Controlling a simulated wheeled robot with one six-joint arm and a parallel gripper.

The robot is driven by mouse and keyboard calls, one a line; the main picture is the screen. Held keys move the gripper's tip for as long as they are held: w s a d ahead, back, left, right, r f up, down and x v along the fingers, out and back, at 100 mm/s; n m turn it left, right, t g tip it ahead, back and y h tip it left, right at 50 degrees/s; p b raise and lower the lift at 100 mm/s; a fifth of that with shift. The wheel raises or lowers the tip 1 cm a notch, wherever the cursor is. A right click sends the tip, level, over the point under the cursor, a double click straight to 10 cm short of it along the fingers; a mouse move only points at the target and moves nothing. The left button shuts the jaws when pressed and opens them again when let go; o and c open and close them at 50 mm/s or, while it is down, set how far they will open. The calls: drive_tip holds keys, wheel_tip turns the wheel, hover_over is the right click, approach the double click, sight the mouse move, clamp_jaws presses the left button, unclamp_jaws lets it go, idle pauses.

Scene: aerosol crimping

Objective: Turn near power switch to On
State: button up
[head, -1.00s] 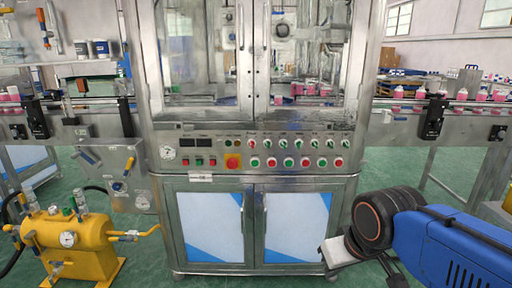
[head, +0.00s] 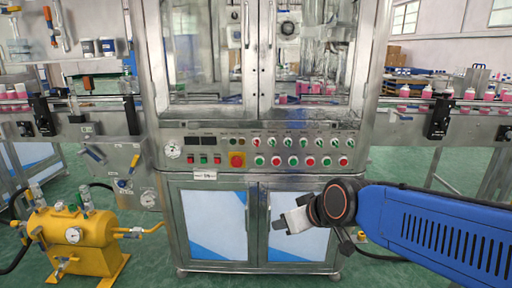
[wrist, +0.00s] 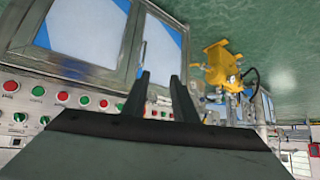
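The steel machine's control panel (head: 215,150) faces me in the head view. It has a top row of small selector switches (head: 272,142) above a row of red and green buttons (head: 291,161). Labels are too small to read, so I cannot tell which switch is the near power switch. The wrist view shows the buttons (wrist: 62,97) and some switches (wrist: 45,120) upside down at left. My gripper (head: 291,216) is in front of the cabinet doors, below the panel and apart from the switches. In the wrist view its two dark fingers (wrist: 160,82) stand apart with nothing between them.
Cabinet doors (head: 212,225) with handles are below the panel. A yellow tank (head: 72,238) stands at lower left. A conveyor (head: 458,121) with pink bottles runs at right. Green floor is free in front.

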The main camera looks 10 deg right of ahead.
drive_tip(key=w+a+r+n+t, duration=0.1)
drive_tip(key=w+a+r+t, duration=0.15)
drive_tip(key=w, duration=0.35)
drive_tip(key=w+a+r+t, duration=0.2)
drive_tip(key=w+a, duration=0.1)
drive_tip(key=w, duration=0.3)
drive_tip(key=m+t+h, duration=0.1)
drive_tip(key=t+h, duration=0.3)
drive_tip(key=h, duration=0.3)
approach(256, 144)
drive_tip(key=x, duration=0.8)
drive_tip(key=shift+w+d, duration=0.1)
drive_tip(key=shift+w, duration=0.15)
clamp_jaws()
